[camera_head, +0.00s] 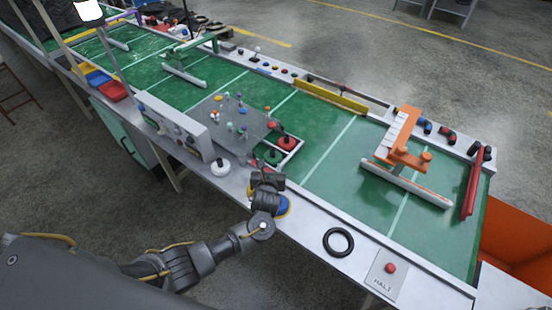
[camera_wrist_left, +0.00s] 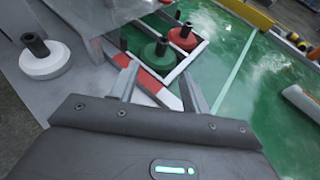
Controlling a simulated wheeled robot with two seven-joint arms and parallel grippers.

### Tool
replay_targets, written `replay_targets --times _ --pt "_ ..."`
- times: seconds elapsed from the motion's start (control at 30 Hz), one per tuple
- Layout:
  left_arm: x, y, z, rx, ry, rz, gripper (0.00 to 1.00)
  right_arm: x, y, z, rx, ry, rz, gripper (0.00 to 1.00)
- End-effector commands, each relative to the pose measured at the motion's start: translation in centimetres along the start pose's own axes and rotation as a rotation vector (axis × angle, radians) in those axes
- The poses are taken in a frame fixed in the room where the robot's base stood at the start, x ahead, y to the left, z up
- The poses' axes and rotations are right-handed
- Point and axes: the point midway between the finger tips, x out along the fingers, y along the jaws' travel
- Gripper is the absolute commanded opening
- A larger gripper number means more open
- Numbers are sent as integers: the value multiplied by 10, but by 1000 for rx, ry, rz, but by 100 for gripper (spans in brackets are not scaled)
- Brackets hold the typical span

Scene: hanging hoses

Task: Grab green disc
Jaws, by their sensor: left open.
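The green disc (camera_head: 272,157) has a black upright knob and sits in a white-framed area on the green table top. In the left wrist view the green disc (camera_wrist_left: 154,56) is ahead of my fingertips, with its black knob standing up. My left gripper (camera_head: 268,180) is at the near table edge, just short of the green disc and apart from it. In the wrist view the two fingers of my left gripper (camera_wrist_left: 160,70) are spread with nothing between them. My right gripper is not in view.
A red disc (camera_head: 287,141) sits just beyond the green one. A white disc (camera_head: 220,168) stands to the left and a blue disc (camera_head: 283,207) lies beside my wrist. A red-and-white bar (camera_wrist_left: 160,88) crosses below the fingertips. A black ring (camera_head: 338,242) lies to the right.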

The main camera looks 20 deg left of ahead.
Motion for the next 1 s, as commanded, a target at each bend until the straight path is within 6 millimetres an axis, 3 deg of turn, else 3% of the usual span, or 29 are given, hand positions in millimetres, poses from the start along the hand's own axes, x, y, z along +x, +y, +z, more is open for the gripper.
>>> replay_targets --times 0.1,0.23,0.37,0.6,0.87,1.0 --pt "3 -3 -7 1 -1 -4 47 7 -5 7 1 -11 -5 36" --pt "6 -7 -6 5 -1 -9 47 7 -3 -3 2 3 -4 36" --pt "23 -12 -6 8 -2 -14 47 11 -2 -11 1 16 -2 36" --pt "55 -12 -6 6 -1 -14 47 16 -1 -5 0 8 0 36" --pt "62 -10 -5 5 0 -13 47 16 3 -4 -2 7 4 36" --pt "77 -9 -5 4 1 -10 47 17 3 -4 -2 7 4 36"
